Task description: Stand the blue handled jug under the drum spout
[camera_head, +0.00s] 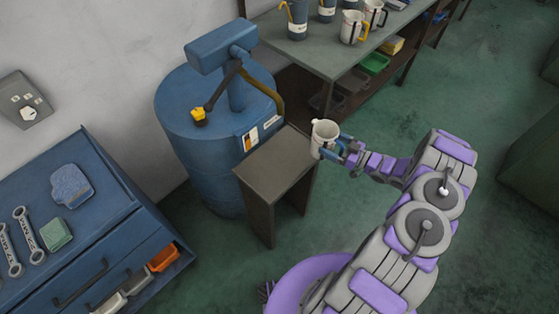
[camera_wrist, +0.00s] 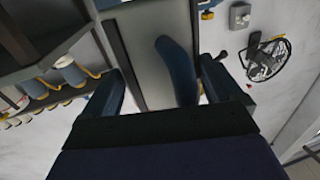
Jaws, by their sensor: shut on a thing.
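A pale jug (camera_head: 324,133) with a blue handle is held upright by my gripper (camera_head: 345,151), to the right of the small dark stand (camera_head: 275,163). In the wrist view the blue handle (camera_wrist: 177,68) shows between the fingers (camera_wrist: 158,92), in front of the jug's grey side. My gripper is shut on the jug. The blue drum (camera_head: 200,160) stands left of the jug, with a pump on top. Its curved brown spout (camera_head: 268,92) comes down on the drum's right side, above the back of the stand. The jug is beside the stand, not under the spout.
A grey bench (camera_head: 340,52) behind holds blue and white jugs with yellow or dark handles. Its lower shelf holds a green tray (camera_head: 374,63). A blue tool cabinet (camera_head: 75,220) stands at left. Green floor is clear right of the stand.

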